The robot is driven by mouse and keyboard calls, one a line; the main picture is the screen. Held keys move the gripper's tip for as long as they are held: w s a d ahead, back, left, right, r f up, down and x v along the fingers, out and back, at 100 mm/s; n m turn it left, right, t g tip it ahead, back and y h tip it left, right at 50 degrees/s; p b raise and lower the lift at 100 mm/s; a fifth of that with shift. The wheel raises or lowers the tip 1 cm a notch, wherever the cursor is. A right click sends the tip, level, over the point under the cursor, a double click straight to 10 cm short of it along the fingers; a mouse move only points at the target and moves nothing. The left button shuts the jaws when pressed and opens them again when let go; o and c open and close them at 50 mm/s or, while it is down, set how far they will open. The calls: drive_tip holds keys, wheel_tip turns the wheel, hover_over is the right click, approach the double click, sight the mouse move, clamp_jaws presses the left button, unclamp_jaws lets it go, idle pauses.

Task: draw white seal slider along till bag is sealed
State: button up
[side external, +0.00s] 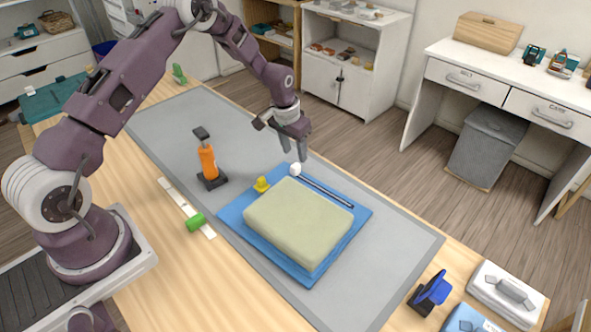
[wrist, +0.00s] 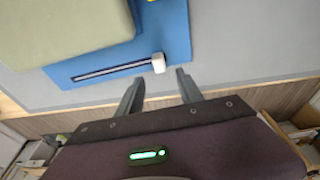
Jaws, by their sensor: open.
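The bag is a blue flat sheet (side external: 229,216) with a puffy pale green block (side external: 298,222) on it, lying on the grey mat. A dark seal track (side external: 326,191) runs along its far edge. The white slider (side external: 295,169) sits at the track's left end in the side view; it shows at the track's right end in the wrist view (wrist: 158,62). My gripper (side external: 293,154) is open and empty, with its fingers just above and beyond the slider. In the wrist view the two fingertips (wrist: 160,76) point toward the slider, one to each side, apart from it.
A yellow knob (side external: 262,185) sits at the bag's left corner. An orange-handled tool (side external: 208,163) stands left of it on the mat. A green cylinder (side external: 196,222) lies by a white strip. A blue-and-black item (side external: 430,293) stands near the right end. The grey mat right of the bag is clear.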

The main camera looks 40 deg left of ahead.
drive_tip(key=shift+v, duration=0.95)
drive_tip(key=shift+w, duration=0.2)
